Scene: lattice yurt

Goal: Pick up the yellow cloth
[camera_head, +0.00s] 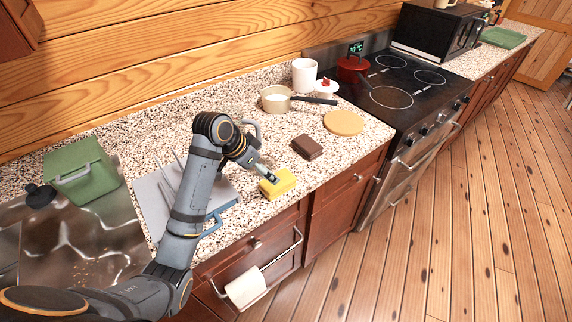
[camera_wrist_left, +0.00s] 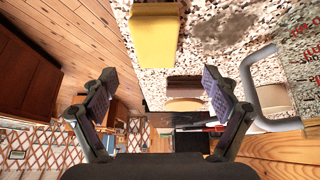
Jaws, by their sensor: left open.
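The yellow cloth (camera_head: 280,184) is a thick folded block on the speckled counter, near its front edge. In the left wrist view the yellow cloth (camera_wrist_left: 155,42) shows at the top, above the fingers and not between them. My left gripper (camera_head: 268,175) is beside the cloth's left end in the head view and partly overlaps it. Whether it touches the cloth I cannot tell. In the wrist view the left gripper (camera_wrist_left: 157,92) has its fingers wide apart with nothing held. My right gripper is not in view.
A dark brown block (camera_head: 306,147) and a round board (camera_head: 343,122) lie to the right. A pan (camera_head: 276,99) and white canister (camera_head: 304,75) stand behind. A grey rack (camera_head: 152,205) and green bin (camera_head: 82,172) are left. A rail (camera_head: 281,259) fronts the drawer below.

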